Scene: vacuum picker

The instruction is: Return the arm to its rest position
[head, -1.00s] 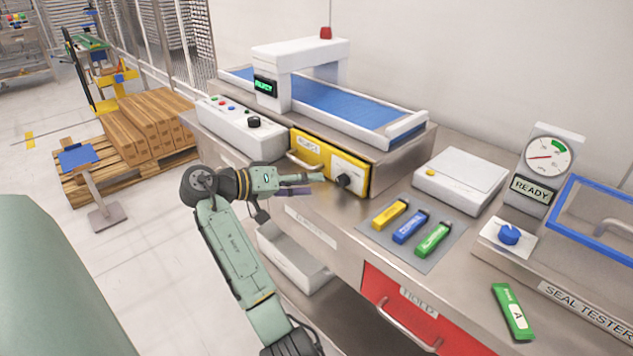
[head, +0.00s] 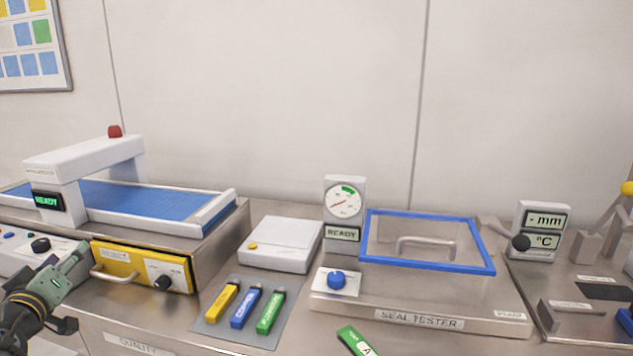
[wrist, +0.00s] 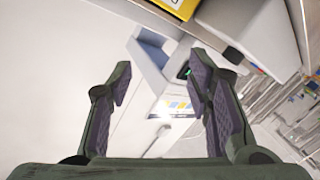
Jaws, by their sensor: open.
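My gripper (wrist: 165,95) is open and empty in the wrist view, with its two dark padded fingers wide apart and nothing between them. In the head view my gripper (head: 72,268) is at the lower left edge, in front of the yellow drawer (head: 140,265) and the control box. Only the end of my arm shows there; the rest is cut off by the picture edge. I cannot tell from the head view whether it touches anything.
The conveyor machine (head: 150,198) stands behind the gripper. Yellow, blue (head: 245,308) and green packs lie on a grey mat. A white scale (head: 282,243) and the seal tester (head: 420,300) are further right. A green pack marked A (head: 357,340) lies at the front edge.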

